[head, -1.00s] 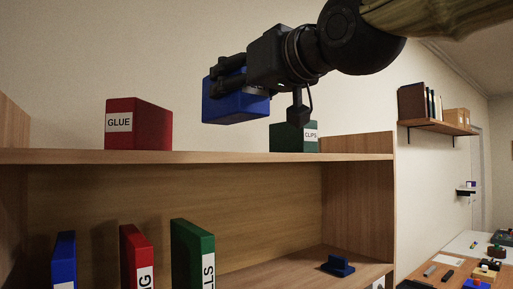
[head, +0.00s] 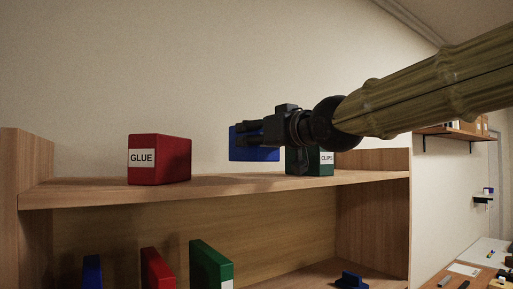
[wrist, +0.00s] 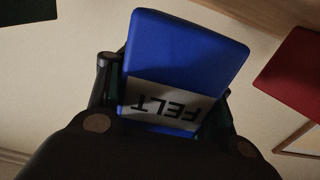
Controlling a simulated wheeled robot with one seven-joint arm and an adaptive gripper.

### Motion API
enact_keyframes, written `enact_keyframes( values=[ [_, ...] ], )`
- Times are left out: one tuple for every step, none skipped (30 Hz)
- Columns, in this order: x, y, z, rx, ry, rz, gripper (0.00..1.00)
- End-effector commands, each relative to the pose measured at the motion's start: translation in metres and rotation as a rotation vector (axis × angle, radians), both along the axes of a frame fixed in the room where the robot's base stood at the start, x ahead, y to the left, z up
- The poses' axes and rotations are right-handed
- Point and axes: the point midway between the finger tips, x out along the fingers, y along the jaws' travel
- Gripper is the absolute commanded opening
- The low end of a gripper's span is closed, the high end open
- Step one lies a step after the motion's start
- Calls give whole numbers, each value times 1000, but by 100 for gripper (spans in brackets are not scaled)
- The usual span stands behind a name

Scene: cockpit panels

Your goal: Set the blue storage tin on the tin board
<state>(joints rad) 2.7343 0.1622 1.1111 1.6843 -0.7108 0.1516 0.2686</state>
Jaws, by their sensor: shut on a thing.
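The blue storage tin (head: 240,147) is held by my gripper (head: 262,133) in the head view, above the upper shelf between the red GLUE tin and the green CLIPS tin. In the wrist view the blue tin (wrist: 190,55) fills the middle between my fingers, and its white label reads FELT upside down. My gripper is shut on it. A gap seems to show between the tin's underside and the shelf top (head: 235,186). I cannot make out which surface is the tin board.
The red GLUE tin (head: 160,160) stands left on the upper shelf. The green CLIPS tin (head: 316,163) stands right, partly behind my gripper. Below are blue (head: 92,270), red (head: 157,268) and green (head: 211,264) upright files. A shelf side panel (head: 372,162) rises at the right.

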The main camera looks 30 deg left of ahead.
Motion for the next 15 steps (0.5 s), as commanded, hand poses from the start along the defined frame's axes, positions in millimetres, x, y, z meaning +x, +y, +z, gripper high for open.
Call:
enact_keyframes(
  values=[
    [4, 3, 3, 1, 0, 0, 18],
    [7, 5, 2, 0, 0, 0, 18],
    [4, 4, -4, -1, -2, 1, 18],
    [4, 4, -7, -2, -1, 1, 18],
    [4, 4, -11, -2, -1, 1, 18],
    [4, 4, -15, -3, -1, 1, 18],
    [4, 4, -19, -2, 0, 1, 18],
    [4, 4, -21, -1, -1, 1, 18],
    [5, 4, -25, -1, -1, 1, 18],
    [5, 4, -28, -1, -1, 1, 18],
    [4, 4, -30, 0, -1, 1, 18],
    [4, 4, -32, 0, -1, 1, 18],
    [4, 3, -33, 1, -1, 1, 18],
    [4, 3, -34, 1, -1, 1, 18],
    [4, 3, -34, 1, 0, 1, 18]
  ],
)
